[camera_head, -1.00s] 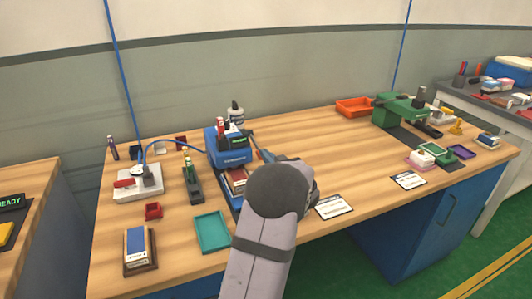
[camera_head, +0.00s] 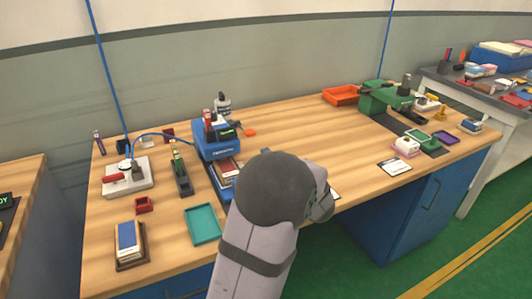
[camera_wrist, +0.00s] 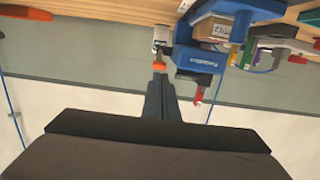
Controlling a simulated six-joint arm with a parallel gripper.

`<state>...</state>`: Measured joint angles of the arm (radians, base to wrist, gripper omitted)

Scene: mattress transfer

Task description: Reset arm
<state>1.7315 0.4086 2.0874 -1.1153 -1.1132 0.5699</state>
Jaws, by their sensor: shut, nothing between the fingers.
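My gripper (camera_wrist: 161,98) shows in the wrist view with its two dark fingers together and nothing between them. In the head view the fingers are hidden behind my rounded grey arm link, which is in front of the bench's near edge. The wrist view is upside down, with the bench along the top and the wall below. There, the fingers appear just below an orange piece (camera_wrist: 159,66) and left of the blue machine (camera_wrist: 200,60). The blue machine also stands on the bench in the head view (camera_head: 218,143).
The wooden bench (camera_head: 300,135) holds a teal tray (camera_head: 203,224), a white fixture (camera_head: 128,178), a boxed stack (camera_head: 128,245) and a white bottle (camera_head: 222,104) on the left. A green machine (camera_head: 385,98) and an orange tray (camera_head: 341,95) are at the right.

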